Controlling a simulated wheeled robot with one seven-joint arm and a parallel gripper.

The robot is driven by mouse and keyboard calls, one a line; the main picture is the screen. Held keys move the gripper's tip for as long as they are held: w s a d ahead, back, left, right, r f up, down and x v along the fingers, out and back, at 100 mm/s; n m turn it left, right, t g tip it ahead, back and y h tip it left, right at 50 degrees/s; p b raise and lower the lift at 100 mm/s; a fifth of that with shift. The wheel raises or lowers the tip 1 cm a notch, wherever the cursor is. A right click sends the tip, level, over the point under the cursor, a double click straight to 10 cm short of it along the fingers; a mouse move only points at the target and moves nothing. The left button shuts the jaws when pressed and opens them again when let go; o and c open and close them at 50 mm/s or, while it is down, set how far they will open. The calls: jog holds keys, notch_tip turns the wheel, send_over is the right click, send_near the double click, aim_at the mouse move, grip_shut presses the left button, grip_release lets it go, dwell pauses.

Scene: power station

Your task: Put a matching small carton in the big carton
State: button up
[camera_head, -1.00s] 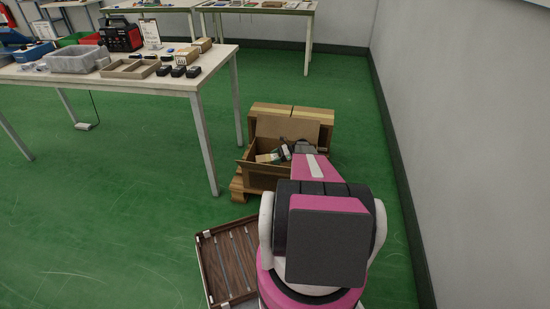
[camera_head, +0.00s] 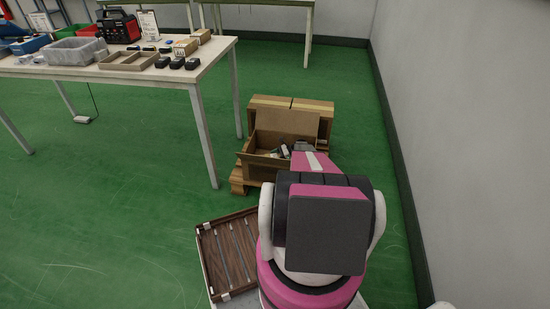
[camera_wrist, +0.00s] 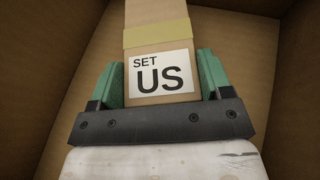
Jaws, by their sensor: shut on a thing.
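A small tan carton (camera_wrist: 160,75) with a yellow-brown tape band and a white label reading "SET US" is between the green finger pads of my gripper (camera_wrist: 162,80) in the wrist view. My gripper is shut on it. Brown cardboard walls of the big carton (camera_wrist: 65,75) surround it on the sides, so the small carton is inside or in the mouth of it. In the head view the open big carton (camera_head: 262,172) stands on a pallet with a flap up at the back. My arm hides much of its right side.
Closed brown cartons (camera_head: 262,104) stand behind the big carton on the wooden pallet (camera_head: 237,181). A white table (camera_head: 215,55) at the left holds a grey bin, a divided tray, black items and small cartons. A wall (camera_head: 460,130) runs along the right. Green floor is clear at left.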

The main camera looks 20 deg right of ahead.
jog(key=shift+f, duration=0.5)
dwell(0.3)
jog(key=o, duration=1.3)
jog(key=shift+f, duration=0.1)
jog(key=shift+c, duration=0.2)
